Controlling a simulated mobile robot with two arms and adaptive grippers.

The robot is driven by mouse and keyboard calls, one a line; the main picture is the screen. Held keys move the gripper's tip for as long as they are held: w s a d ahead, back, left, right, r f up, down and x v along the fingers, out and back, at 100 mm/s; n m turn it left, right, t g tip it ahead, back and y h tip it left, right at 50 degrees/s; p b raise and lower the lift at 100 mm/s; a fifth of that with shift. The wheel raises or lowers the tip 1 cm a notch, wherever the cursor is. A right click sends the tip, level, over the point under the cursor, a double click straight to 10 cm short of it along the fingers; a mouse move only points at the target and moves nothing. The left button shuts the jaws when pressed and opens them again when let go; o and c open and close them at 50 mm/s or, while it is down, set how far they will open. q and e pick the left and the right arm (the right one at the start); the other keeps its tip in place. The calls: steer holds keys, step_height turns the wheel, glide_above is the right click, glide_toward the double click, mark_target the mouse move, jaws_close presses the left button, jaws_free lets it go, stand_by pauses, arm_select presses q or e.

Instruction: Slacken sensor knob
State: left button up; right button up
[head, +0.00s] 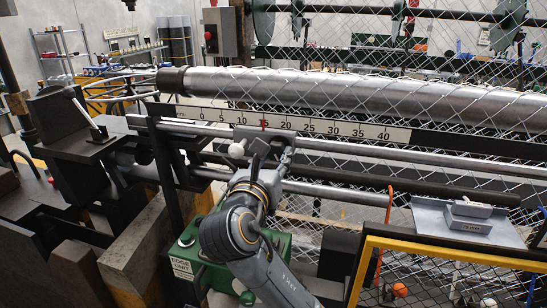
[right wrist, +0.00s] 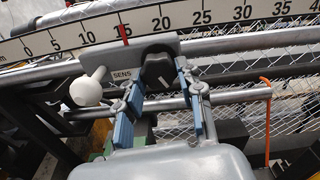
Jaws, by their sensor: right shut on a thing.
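The sensor carriage (head: 272,138) sits on the rails below the number scale (head: 310,126), its red pointer at about 15. In the right wrist view the carriage (right wrist: 180,47) bears the letters "SENS" and has a black knob (right wrist: 157,68) on its front. A white ball (right wrist: 88,88) sticks out at its left, and it also shows in the head view (head: 237,150). My right gripper (right wrist: 158,82) is shut on the black knob, with a blue-padded finger on each side. In the head view my right gripper (head: 264,160) hides most of the knob. My left gripper is not in view.
A green edge unit (head: 277,243) stands below the rails, close to my right arm. A grey shelf (head: 430,220) with a small block (head: 468,216) is at the right, behind a yellow-edged frame (head: 450,250). A long metal roller (head: 350,92) and wire mesh lie behind the scale.

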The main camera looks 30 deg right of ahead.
steer(key=o, duration=1.1)
steer(key=shift+a, duration=0.1)
steer(key=v, duration=1.1)
steer(key=shift+s+a, duration=0.2)
steer(key=shift+s, duration=0.15)
